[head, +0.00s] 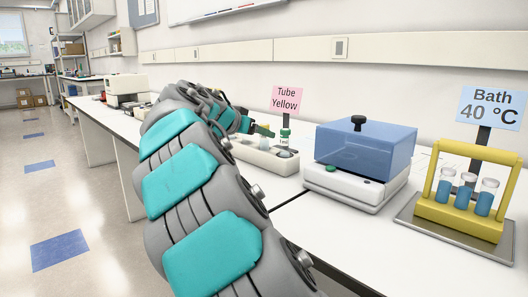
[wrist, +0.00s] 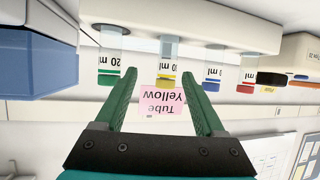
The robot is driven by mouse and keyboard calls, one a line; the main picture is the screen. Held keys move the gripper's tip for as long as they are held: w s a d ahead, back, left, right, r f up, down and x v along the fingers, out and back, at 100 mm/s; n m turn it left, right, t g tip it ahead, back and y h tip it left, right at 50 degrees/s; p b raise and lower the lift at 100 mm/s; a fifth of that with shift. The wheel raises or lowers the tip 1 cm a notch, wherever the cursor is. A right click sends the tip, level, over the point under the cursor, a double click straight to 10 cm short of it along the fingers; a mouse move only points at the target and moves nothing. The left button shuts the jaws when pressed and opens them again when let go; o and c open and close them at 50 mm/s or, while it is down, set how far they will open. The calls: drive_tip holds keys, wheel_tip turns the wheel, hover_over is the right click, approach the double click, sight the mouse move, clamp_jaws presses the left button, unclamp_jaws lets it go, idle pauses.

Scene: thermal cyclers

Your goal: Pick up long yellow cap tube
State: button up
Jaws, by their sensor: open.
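The yellow-cap tube (wrist: 166,60) stands in a white rack (wrist: 200,33), which shows upside down in the wrist view. Its label reads 10 ml, and its yellow cap lies in the gap between my fingertips. My gripper (wrist: 158,76) is open, with one dark green finger on each side of the tube and no visible contact. How far the tube lies from the fingers in depth is unclear. In the head view my gripper (head: 264,130) is beside the rack (head: 262,158), and I cannot make out the yellow cap there.
A green-cap tube (wrist: 109,60) neighbours it, with blue-cap (wrist: 212,72) and red-cap (wrist: 248,75) tubes on the other side. A pink "Tube Yellow" sign (head: 286,98) stands behind. A blue-lidded device (head: 365,150) and a yellow tube holder (head: 460,214) are to the right.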

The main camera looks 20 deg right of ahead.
drive_tip(key=shift+w+r+p+x, duration=0.15)
drive_tip(key=shift+w+x, duration=0.05)
drive_tip(key=shift+x, duration=1.15)
drive_tip(key=shift+w+r+p+x, duration=0.1)
drive_tip(key=shift+w+r+x, duration=0.05)
drive_tip(key=shift+x, duration=1.25)
drive_tip(key=shift+w+r+p+x, duration=0.1)
drive_tip(key=shift+w+p+x, duration=0.1)
drive_tip(key=shift+x, duration=1.15)
drive_tip(key=shift+a, duration=0.2)
clamp_jaws()
